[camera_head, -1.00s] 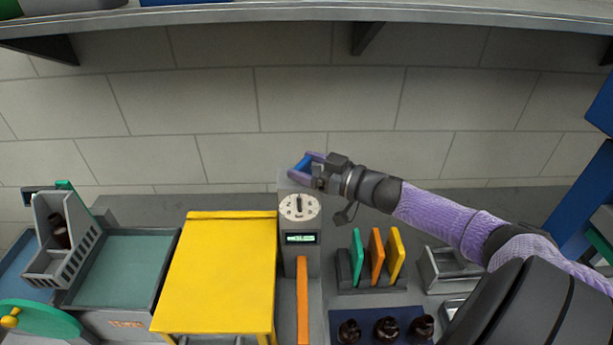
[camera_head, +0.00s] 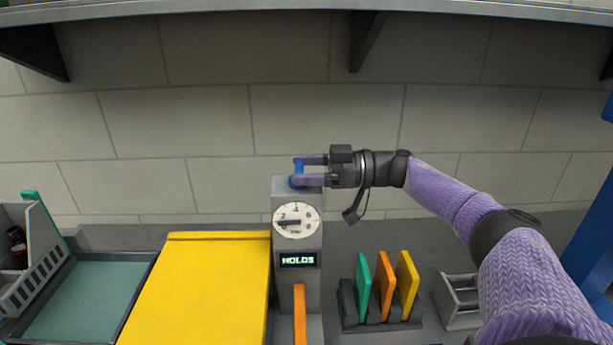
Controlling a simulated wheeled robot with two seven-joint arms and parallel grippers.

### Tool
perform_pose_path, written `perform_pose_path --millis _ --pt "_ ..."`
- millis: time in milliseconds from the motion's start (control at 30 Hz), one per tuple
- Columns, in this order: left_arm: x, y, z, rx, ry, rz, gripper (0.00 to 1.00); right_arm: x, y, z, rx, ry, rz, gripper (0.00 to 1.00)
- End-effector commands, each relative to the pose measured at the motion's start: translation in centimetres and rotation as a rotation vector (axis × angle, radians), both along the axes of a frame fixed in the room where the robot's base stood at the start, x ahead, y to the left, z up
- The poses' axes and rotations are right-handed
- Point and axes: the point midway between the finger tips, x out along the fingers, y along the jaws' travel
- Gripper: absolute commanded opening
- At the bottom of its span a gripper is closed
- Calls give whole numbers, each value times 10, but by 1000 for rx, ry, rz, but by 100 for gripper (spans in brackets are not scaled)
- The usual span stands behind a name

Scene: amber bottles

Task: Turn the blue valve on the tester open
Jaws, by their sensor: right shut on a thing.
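The tester (camera_head: 284,258) is a grey upright box with a round white dial and a small display reading "HOLDS". The dial's dark needle lies level and points left. The blue valve (camera_head: 298,166) is on top of the tester, with its handle partly hidden between purple fingers. My right gripper (camera_head: 300,172) comes in from the right and is shut on the blue valve, one finger on its far side and one on its near side. My left gripper is out of view.
A yellow table-like cover (camera_head: 200,285) stands left of the tester, with an orange lever (camera_head: 299,315) in front of the tester. A rack (camera_head: 382,313) holds green, orange and yellow plates to the right. A teal tray (camera_head: 85,298) lies at left. The wall is close behind.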

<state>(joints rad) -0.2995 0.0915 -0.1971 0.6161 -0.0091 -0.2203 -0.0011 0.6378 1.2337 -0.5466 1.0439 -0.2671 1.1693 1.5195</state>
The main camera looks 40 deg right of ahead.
Motion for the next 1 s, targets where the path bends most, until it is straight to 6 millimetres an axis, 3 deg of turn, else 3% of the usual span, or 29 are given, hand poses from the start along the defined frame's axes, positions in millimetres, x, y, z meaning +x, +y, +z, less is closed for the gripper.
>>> perform_pose_path --millis 333,367,433,700,1000 --pt "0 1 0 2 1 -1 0 0 1 -1 0 4 5 23" --pt "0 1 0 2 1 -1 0 0 1 -1 0 4 5 86" --pt "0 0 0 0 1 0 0 0 1 -1 0 3 4 100" --pt "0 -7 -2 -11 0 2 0 -3 -3 -2 -1 2 1 100" --pt "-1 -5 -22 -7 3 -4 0 -50 -56 -5 -3 4 0 100"
